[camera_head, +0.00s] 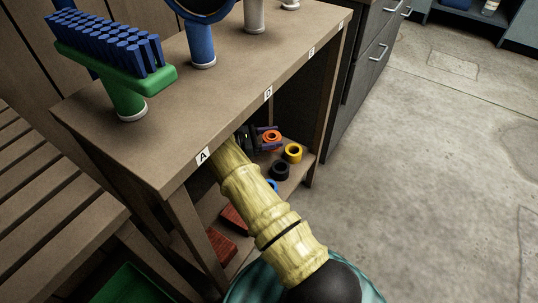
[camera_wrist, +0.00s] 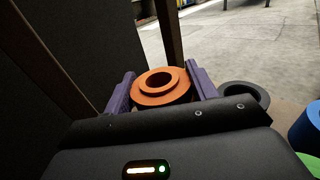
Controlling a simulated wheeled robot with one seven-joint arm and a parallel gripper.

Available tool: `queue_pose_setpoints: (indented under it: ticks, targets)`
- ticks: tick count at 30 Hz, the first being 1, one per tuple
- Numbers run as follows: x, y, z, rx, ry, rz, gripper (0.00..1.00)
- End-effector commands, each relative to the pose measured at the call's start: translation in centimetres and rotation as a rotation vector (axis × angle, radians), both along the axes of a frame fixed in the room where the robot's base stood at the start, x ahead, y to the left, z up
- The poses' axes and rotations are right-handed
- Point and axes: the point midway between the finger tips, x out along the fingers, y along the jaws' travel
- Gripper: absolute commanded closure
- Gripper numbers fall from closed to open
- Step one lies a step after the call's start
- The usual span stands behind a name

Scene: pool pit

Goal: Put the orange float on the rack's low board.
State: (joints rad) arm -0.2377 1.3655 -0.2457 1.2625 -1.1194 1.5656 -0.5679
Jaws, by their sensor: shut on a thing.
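The orange float (camera_wrist: 160,88) is a ringed round piece between the two purple fingers of my gripper (camera_wrist: 160,92) in the wrist view. My gripper is shut on it. In the head view the orange float (camera_head: 271,136) shows small between the purple fingers (camera_head: 268,138), under the rack's top. The rack (camera_head: 185,140) is a brown wooden stand with labels along its top edge. Its low board (camera_head: 293,179) holds other floats. My arm hides part of the low board. I cannot tell whether the orange float touches the board.
A slatted bench (camera_head: 50,190) is at left. Open concrete floor lies right.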

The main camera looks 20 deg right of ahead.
Motion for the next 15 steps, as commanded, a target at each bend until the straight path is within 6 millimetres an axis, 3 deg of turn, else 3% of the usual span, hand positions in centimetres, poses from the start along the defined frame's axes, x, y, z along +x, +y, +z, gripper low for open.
queue_pose_setpoints:
  ticks: [11, 15]
  targets:
    - [0.1, 0.1, -0.6, -0.001, -0.001, 0.003, 0.66]
    - [0.0, 0.1, -2.2, -0.001, 0.001, 0.001, 0.66]
